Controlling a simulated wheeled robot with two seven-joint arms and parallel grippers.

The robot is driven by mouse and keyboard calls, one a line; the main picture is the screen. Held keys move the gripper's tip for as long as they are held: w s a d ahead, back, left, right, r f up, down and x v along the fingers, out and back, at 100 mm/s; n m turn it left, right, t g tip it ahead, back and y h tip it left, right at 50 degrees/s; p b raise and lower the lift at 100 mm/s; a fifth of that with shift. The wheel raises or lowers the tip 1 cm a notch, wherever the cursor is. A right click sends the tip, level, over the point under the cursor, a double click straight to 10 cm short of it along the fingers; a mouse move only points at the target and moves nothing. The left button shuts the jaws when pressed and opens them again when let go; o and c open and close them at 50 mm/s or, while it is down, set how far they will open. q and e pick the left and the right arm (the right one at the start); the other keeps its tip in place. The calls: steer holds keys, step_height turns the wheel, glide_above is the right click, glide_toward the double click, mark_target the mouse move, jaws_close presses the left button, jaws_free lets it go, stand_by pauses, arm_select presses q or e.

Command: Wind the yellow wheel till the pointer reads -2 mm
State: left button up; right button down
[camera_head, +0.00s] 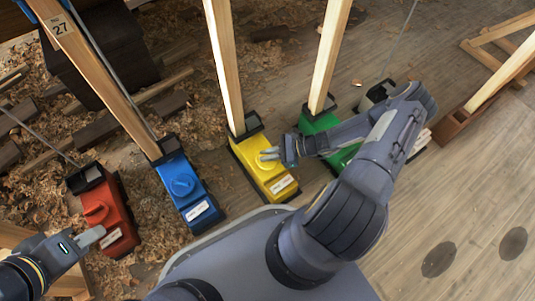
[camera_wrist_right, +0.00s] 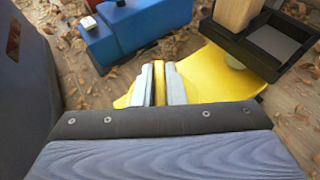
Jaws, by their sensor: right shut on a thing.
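The yellow box (camera_head: 262,178) stands on the floor at the foot of a timber prop, with a white label (camera_head: 284,184) on its near end. It also shows in the right wrist view (camera_wrist_right: 205,75). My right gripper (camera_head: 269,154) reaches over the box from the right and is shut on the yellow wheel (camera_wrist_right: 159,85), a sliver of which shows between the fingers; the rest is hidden. The pointer and its reading cannot be made out. My left gripper (camera_head: 92,237) is at lower left, near the red box; its finger gap cannot be made out.
A blue box (camera_head: 188,193), a red box (camera_head: 108,212) and a green box (camera_head: 330,128) stand in the same row. Timber props (camera_head: 225,65) rise from several boxes. Wood shavings (camera_head: 190,120) cover the left floor; the planks (camera_head: 440,190) at right are mostly clear.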

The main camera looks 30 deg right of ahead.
steer(key=c, duration=1.5)
jaws_free()
steer(key=p+v, duration=0.2)
steer(key=v, duration=0.5)
steer(key=shift+d+r+p, duration=0.1)
steer(key=shift+r+p, duration=0.05)
steer(key=shift+p, duration=0.25)
steer(key=shift+s+d, duration=0.1)
steer(key=shift+d, duration=0.2)
